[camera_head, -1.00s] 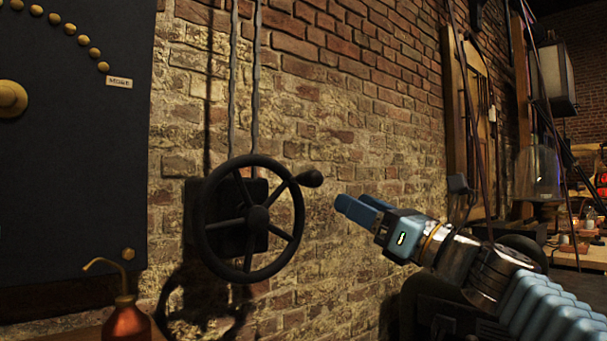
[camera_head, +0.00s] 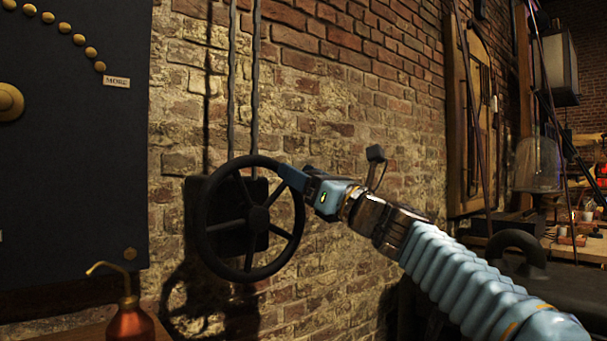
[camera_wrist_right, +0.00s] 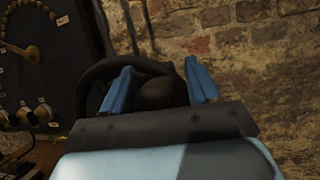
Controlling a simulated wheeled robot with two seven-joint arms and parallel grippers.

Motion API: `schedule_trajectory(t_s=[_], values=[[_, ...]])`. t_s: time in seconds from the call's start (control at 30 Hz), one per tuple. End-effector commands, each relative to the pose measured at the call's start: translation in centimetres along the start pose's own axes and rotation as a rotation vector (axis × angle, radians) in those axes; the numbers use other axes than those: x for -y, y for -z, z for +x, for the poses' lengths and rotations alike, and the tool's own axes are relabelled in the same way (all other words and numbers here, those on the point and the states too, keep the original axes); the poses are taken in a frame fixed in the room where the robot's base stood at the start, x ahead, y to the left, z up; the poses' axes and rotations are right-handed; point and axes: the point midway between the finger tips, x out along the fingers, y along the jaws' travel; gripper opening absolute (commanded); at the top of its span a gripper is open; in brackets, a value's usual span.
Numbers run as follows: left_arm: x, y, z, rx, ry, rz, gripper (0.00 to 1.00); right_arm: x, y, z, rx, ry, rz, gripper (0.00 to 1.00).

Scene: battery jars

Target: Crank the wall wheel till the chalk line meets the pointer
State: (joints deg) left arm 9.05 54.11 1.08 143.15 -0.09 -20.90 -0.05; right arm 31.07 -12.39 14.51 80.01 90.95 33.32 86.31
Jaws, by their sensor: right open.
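The black wall wheel (camera_head: 208,248) stands on its dark mount on the brick wall, with spokes around a central hub. My right gripper (camera_head: 284,172) is at the wheel's upper right rim, where the crank handle sits. In the right wrist view my gripper (camera_wrist_right: 156,90) is open, with its blue fingers on either side of the dark rounded handle knob (camera_wrist_right: 160,93). I cannot tell whether the fingers touch it. The handle is hidden behind the gripper in the head view. I cannot make out a chalk line or a pointer. My left gripper is not in view.
A dark panel (camera_head: 75,170) with brass studs and a knob is at the left. A copper oil can (camera_head: 130,322) stands below it. A glass dome (camera_head: 538,165) is at the right.

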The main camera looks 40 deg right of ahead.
Motion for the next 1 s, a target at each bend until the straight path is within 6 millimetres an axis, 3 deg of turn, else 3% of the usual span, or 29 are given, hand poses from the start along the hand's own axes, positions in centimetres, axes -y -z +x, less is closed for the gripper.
schedule_trajectory(t_s=[0.1,0.5,0.77,1.0], values=[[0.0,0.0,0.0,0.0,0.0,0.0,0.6,0.0,0.0,0.0,0.0,0.0,0.0,0.58],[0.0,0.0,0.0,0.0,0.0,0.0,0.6,0.0,0.0,0.0,-0.001,-0.001,0.001,0.0],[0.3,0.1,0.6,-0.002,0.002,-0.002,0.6,0.3,0.7,-0.3,0.006,0.016,0.05,0.0],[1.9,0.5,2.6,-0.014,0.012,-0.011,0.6,2.1,3.3,-1.7,0.053,0.126,0.329,0.0]])
